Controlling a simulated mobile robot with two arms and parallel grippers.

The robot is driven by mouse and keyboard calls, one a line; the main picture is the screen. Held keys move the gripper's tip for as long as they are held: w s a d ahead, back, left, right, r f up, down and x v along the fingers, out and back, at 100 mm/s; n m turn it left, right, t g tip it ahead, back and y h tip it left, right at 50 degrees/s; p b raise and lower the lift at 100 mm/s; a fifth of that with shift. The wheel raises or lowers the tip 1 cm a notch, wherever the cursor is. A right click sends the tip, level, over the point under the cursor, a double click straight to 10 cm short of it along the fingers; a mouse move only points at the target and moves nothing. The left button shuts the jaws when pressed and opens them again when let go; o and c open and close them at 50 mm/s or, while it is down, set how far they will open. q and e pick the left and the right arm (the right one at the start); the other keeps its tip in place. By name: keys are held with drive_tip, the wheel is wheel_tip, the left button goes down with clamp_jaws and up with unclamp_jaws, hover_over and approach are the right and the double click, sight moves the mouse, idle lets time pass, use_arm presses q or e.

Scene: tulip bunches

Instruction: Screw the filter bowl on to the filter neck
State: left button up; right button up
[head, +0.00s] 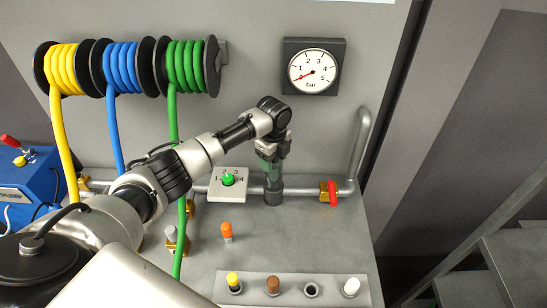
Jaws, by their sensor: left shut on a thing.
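My left gripper (273,150) points down in the middle of the view and is shut on the greenish, see-through filter bowl (267,164). The bowl is in line over the neck. I cannot tell whether they touch or whether any thread is engaged. My right gripper is not in view.
A white dial plate (228,183) is left of the neck. The pressure gauge (312,71) reads near zero. Hoses hang at left. A plug strip (252,291) lies in front.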

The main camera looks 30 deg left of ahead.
use_arm(q)
drive_tip(key=shift+f, duration=0.25)
drive_tip(key=m, duration=0.5)
drive_tip(key=shift+b, duration=0.35)
drive_tip(key=o, duration=1)
drive_tip(key=shift+o, duration=0.2)
